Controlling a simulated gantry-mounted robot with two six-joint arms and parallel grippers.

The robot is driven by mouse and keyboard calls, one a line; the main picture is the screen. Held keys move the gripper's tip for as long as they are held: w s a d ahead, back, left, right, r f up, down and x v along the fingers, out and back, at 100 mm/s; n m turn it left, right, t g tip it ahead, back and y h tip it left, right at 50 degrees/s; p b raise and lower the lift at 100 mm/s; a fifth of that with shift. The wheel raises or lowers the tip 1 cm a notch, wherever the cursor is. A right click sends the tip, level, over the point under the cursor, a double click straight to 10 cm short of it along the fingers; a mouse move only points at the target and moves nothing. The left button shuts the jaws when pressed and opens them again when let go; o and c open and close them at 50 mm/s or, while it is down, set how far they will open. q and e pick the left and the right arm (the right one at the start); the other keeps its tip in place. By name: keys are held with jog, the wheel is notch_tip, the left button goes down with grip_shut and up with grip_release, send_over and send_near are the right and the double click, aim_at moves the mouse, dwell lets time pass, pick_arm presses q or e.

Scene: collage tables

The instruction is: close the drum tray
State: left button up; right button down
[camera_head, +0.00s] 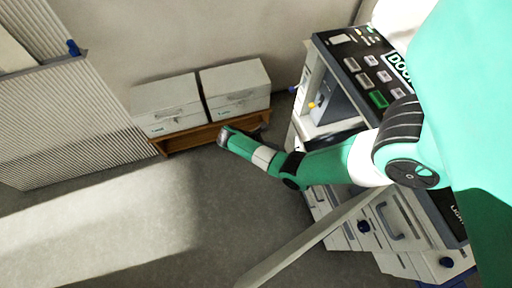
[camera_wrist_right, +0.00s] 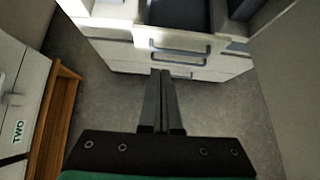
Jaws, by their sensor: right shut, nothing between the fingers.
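In the right wrist view, a white tray (camera_wrist_right: 180,40) with a dark inside stands pulled out of a white machine. I cannot tell whether the fingertips touch anything. In the head view my right arm reaches left across the machine (camera_head: 350,48), with the hand near two white boxes; the fingers are hard to make out. My left gripper is out of view.
A long pale panel (camera_head: 300,240) sticks out from the machine's lower part. Drawers with a handle (camera_head: 392,222) and blue knobs are beside it. Two white boxes (camera_head: 168,105) (camera_head: 237,90) sit on a low wooden stand (camera_head: 185,141). Open grey floor lies at the lower left.

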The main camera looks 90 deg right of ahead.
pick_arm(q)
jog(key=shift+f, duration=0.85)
pick_arm(e)
jog(key=shift+d+f, duration=0.5)
jog(key=shift+f, duration=0.1)
jog(key=b+x, duration=0.3)
jog(key=x, duration=0.1)
jog(key=s+r+b+x, duration=0.1)
jog(key=b+x, duration=0.2)
jog(key=x, duration=0.1)
jog(key=s+r+b+x, duration=0.1)
jog(key=b+x, duration=0.2)
jog(key=x, duration=0.1)
jog(key=shift+s+d+f+b, duration=0.2)
jog(key=shift+d+f+b, duration=0.1)
jog(key=shift+d, duration=0.1)
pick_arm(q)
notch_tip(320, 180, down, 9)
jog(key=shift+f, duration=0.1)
